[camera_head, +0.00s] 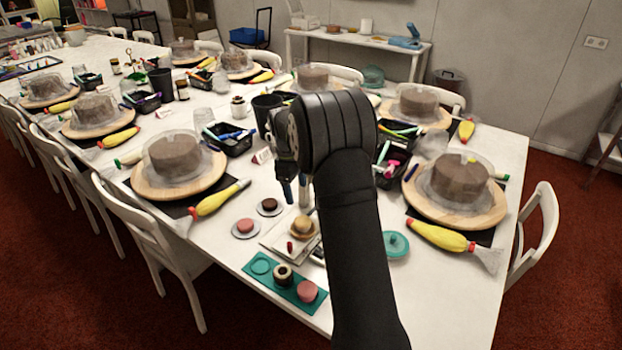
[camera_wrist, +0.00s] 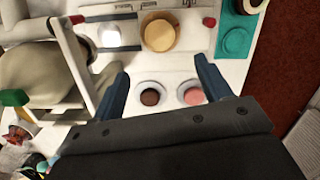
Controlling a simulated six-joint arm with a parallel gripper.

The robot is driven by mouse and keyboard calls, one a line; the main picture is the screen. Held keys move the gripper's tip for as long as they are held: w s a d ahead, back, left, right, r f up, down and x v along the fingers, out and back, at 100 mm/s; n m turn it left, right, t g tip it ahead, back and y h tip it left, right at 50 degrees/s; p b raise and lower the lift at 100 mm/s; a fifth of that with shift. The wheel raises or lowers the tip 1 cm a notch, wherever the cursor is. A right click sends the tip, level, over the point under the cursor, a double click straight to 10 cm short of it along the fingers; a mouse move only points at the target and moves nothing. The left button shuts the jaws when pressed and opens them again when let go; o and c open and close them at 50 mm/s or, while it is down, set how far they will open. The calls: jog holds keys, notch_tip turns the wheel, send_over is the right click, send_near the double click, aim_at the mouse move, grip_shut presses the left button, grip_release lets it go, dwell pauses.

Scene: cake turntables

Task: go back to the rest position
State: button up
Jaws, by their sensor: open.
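My gripper (camera_head: 294,190) points down above the middle of the white table, open and with nothing between its fingers. In the wrist view its two blue fingers (camera_wrist: 163,84) stand wide apart, over the table surface. Beyond the fingertips in that view are a dark brown round piece (camera_wrist: 150,97) and a pink round piece (camera_wrist: 193,96), each on a small plate. My forearm hides part of the table's near right side in the head view.
A tan bun-like piece (camera_head: 303,228) stands on a white tray near a teal mat (camera_head: 259,267) with round pieces. Covered cakes on wooden turntables (camera_head: 180,190) line both sides, with yellow piping bags (camera_head: 440,236). A black tray (camera_head: 229,139) stands behind my gripper. White chairs surround the table.

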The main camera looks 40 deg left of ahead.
aim_at(302, 220)
jog(key=f, duration=0.4)
jog(key=d+f, duration=0.1)
jog(key=f, duration=0.7)
jog(key=shift+w+d+f, duration=0.15)
jog(key=shift+d+f, duration=0.1)
jog(key=shift+d, duration=0.1)
notch_tip(302, 220, up, 3)
jog(key=shift+f, duration=0.1)
jog(key=shift+r, duration=0.6)
